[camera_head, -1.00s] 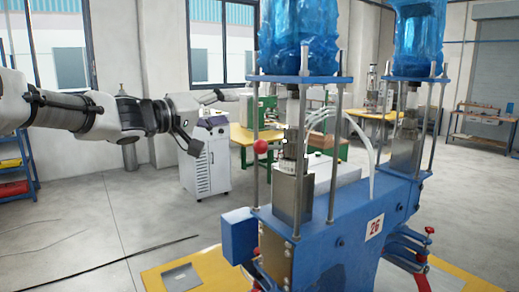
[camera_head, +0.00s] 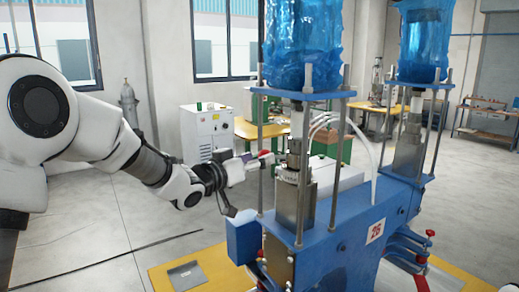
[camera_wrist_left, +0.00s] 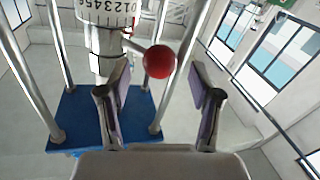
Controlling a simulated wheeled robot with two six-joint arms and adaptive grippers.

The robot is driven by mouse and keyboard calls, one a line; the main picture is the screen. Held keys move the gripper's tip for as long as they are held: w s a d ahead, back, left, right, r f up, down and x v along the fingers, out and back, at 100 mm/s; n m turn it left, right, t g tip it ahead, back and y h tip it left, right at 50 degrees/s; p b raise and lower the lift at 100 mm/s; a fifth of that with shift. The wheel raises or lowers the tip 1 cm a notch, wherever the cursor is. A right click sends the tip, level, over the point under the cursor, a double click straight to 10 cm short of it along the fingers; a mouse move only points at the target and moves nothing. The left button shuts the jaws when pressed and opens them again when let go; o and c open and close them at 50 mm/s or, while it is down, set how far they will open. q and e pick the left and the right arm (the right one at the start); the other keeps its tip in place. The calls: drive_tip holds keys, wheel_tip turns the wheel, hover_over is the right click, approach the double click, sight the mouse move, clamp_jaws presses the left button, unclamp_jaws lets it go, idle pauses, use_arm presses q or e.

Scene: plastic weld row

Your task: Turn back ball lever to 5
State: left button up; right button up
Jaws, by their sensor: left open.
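The ball lever's red ball (camera_wrist_left: 159,61) shows in the wrist view on a thin metal rod that runs to the machine's column. Above the rod is a white numbered dial (camera_wrist_left: 105,14) with black graduations. My left gripper (camera_wrist_left: 159,80) is open, with one finger on each side of the ball and a visible gap on both sides. In the head view the left gripper (camera_head: 248,183) is beside the near press column, and the red ball (camera_head: 266,156) is partly hidden by its upper finger. The dial's numbers are too small to read in the head view. My right gripper is not seen.
The blue machine (camera_head: 340,235) carries steel guide posts (camera_head: 333,165) close around the lever. Blue plastic-wrapped units (camera_head: 303,45) sit above. A white cabinet (camera_head: 205,130) and tables stand behind. The floor at left is open, with a dark cable lying across it.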

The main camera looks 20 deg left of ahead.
use_arm(q)
drive_tip(key=shift+x, duration=0.8)
drive_tip(key=shift+s+a, duration=0.1)
drive_tip(key=shift+s, duration=0.05)
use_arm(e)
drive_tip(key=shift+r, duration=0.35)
